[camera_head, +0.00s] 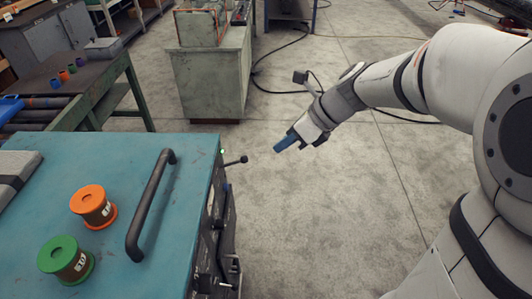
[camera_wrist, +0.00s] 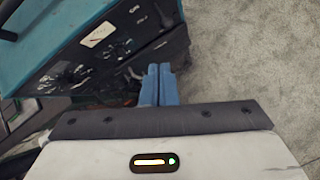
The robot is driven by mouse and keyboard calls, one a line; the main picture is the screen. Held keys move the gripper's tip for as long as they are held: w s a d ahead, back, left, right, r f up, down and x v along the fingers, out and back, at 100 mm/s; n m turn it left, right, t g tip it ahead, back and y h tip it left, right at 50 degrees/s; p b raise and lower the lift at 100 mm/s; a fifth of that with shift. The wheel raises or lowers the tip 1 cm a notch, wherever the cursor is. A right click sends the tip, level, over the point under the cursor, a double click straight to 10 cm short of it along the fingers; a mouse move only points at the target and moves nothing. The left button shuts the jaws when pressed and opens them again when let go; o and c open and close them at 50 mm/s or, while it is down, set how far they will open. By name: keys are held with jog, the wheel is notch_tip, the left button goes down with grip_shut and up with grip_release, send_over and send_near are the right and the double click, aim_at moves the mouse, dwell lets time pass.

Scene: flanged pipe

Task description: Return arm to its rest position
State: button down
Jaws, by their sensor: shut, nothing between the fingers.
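My gripper (camera_head: 280,146) is at the end of my white arm, which reaches in from the right in the head view. Its blue fingers are together with nothing between them. It hangs over open floor, to the right of the teal-topped cabinet (camera_head: 190,262) and apart from it. An orange flanged pipe piece (camera_head: 92,206) and a green one (camera_head: 66,259) stand upright on the cabinet top.
A black handle (camera_head: 150,205) rises from the cabinet top, and a lever (camera_head: 236,161) sticks out from its right side. A green-framed bench (camera_head: 110,88) and a grey-green cabinet (camera_head: 212,80) stand behind. A dark cable (camera_head: 262,82) lies on the floor. The central floor is clear.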

jog(key=shift+d+r, duration=0.45)
jog(key=shift+r, duration=0.15)
